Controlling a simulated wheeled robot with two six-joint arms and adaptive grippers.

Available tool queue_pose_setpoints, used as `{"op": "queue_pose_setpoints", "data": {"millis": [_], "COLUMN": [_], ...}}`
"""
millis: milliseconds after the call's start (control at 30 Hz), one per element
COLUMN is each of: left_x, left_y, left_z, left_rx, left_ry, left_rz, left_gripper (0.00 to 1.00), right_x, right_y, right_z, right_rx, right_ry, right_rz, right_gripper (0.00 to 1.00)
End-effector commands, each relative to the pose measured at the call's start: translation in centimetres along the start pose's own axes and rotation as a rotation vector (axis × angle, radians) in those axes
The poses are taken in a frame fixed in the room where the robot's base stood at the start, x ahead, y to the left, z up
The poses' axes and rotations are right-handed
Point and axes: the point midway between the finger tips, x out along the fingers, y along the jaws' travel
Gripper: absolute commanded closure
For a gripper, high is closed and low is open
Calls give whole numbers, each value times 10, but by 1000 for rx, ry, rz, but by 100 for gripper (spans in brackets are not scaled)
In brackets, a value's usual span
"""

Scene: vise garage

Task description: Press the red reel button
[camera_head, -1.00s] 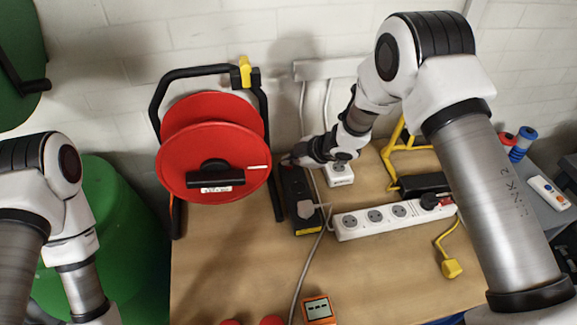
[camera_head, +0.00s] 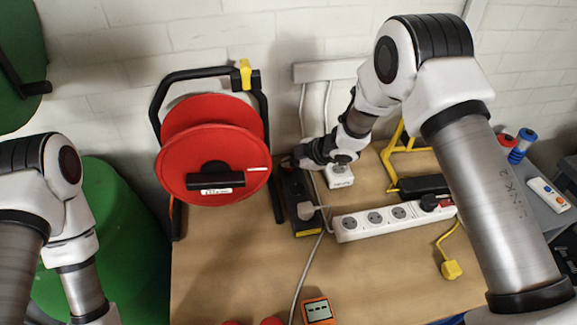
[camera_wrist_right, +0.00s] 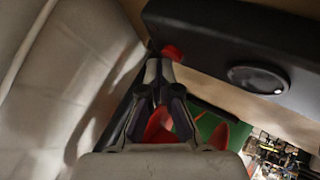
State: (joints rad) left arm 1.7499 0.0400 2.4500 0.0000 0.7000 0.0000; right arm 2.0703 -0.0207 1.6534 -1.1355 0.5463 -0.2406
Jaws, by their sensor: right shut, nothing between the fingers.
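The red cable reel (camera_head: 215,160) stands in its black frame at the back left of the workbench in the head view. A small red knob-like part (camera_wrist_right: 172,52), which may be the button, shows in the right wrist view at the end of a black block. My right gripper (camera_wrist_right: 158,66) is shut and empty, its tips close beside this red part; I cannot tell whether they touch. In the head view my right gripper (camera_head: 299,158) is at the far end of a black box (camera_head: 302,212), right of the reel. My left gripper is out of view.
A white socket strip (camera_head: 385,219) lies right of the black box, and a small white socket (camera_head: 341,175) stands near my right wrist. A yellow frame (camera_head: 398,160) is further right. An orange meter (camera_head: 317,310) is at the front. The bench's middle is mostly clear.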

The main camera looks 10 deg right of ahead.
Motion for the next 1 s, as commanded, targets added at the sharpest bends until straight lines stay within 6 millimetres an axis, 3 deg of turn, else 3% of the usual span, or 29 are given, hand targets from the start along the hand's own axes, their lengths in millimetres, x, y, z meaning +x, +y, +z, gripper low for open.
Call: {"op": "queue_pose_setpoints", "data": {"millis": [100, 500, 1000], "left_x": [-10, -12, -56], "left_y": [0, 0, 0], "left_z": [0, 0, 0], "left_rx": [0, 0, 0], "left_ry": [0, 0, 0], "left_rz": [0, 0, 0], "left_gripper": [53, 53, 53], "right_x": [-7, -9, -43], "right_y": [6, 7, 32], "right_z": [-5, -7, -31], "right_rx": [0, 0, 0], "right_ry": [0, 0, 0], "right_rz": [0, 1, 1], "right_gripper": [100, 100, 100]}}
